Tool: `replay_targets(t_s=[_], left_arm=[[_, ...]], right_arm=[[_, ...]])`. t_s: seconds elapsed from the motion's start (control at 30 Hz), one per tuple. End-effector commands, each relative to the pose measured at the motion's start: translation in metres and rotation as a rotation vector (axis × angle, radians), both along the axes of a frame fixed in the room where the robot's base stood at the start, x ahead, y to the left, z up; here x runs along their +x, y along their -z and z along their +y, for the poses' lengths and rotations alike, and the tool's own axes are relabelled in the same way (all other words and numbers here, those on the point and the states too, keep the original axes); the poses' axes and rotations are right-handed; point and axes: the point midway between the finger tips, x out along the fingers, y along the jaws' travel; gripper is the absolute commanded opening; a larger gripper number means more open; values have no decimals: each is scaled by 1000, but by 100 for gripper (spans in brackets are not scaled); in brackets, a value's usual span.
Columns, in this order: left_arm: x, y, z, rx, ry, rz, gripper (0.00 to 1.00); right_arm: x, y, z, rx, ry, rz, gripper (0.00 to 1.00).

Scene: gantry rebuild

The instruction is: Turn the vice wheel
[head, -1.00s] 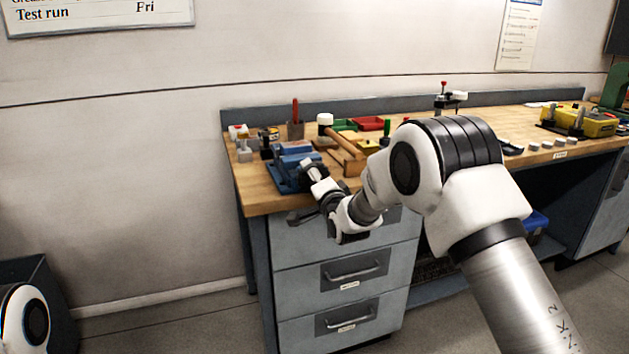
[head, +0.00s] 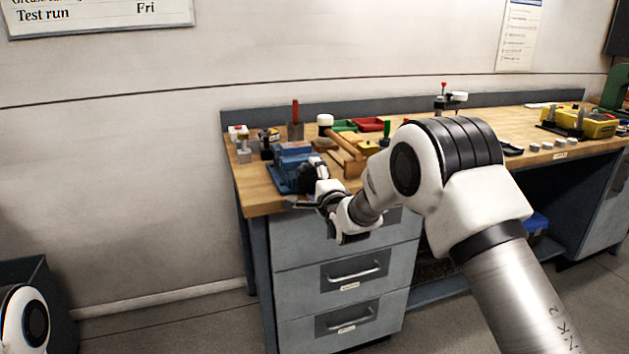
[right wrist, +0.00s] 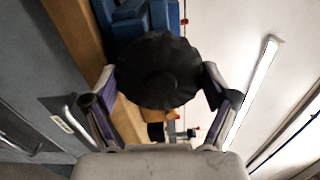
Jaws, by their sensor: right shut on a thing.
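The blue vice (head: 293,160) stands on the left front corner of the wooden bench. Its dark round wheel (right wrist: 155,72) fills the middle of the right wrist view, with blue vice parts behind it. My right gripper (head: 316,184) is at the front of the vice, in front of the bench edge. In the right wrist view its two fingers (right wrist: 160,78) lie on opposite sides of the wheel's rim, shut on it. In the head view the wheel is mostly hidden by the gripper. My left gripper is out of view; only a white part of my left arm shows at the lower left.
A wooden-handled mallet (head: 342,143) lies right of the vice. Small metal blocks (head: 244,152) stand to its left. Red and green trays (head: 368,124) sit behind. Grey drawers (head: 345,272) are below the bench edge, under my right gripper.

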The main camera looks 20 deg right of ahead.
Motion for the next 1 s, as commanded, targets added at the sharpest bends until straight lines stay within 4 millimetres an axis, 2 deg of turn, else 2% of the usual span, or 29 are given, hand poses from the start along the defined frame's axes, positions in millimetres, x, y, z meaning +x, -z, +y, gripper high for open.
replay_targets(t_s=[0.23,0.27,0.3,0.7,0.87,1.0], left_arm=[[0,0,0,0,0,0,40],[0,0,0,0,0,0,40],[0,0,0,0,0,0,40],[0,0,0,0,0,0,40],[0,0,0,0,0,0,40],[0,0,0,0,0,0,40]], right_arm=[[-1,3,0,-1,-1,7,51],[-1,3,0,-1,-1,7,96],[-1,3,0,-1,-1,7,100],[-5,1,0,-1,0,2,100],[-34,1,-1,-1,0,4,100],[-72,1,-2,-1,0,5,100]])
